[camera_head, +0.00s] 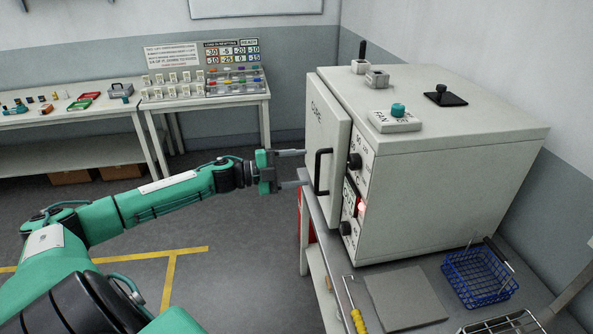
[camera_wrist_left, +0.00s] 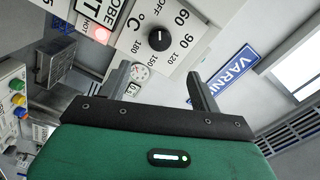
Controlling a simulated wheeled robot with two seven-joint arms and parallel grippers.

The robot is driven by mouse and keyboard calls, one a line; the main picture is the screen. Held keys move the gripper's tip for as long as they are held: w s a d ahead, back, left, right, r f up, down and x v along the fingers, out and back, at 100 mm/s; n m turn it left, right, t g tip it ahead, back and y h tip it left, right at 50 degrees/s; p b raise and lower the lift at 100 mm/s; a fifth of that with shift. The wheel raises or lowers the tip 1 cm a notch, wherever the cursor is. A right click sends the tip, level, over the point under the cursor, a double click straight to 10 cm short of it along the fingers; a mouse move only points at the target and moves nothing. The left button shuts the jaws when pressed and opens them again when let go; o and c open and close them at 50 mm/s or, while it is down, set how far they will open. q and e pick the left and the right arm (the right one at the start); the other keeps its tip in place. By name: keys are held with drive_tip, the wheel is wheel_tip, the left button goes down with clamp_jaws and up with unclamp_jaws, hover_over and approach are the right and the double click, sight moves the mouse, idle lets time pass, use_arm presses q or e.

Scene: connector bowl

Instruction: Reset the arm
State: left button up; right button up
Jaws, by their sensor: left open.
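My left arm reaches in from the left in the head view, and its gripper (camera_head: 291,168) is open with nothing between the fingers. The gripper is just left of the door (camera_head: 329,130) of a white oven (camera_head: 450,160); I cannot tell if it touches the door. The door stands slightly ajar and has a black handle (camera_head: 320,171). In the left wrist view the two fingers of the gripper (camera_wrist_left: 162,88) are spread apart, with the oven's temperature dial (camera_wrist_left: 159,39) beyond them. My right gripper is not in view.
A blue wire basket (camera_head: 480,277), a grey flat plate (camera_head: 405,297) and a yellow-handled tool (camera_head: 357,318) lie on the bench before the oven. A switch box (camera_head: 395,121) is on the oven top. Tables (camera_head: 205,98) with parts stand at the back left. Floor left of the oven is clear.

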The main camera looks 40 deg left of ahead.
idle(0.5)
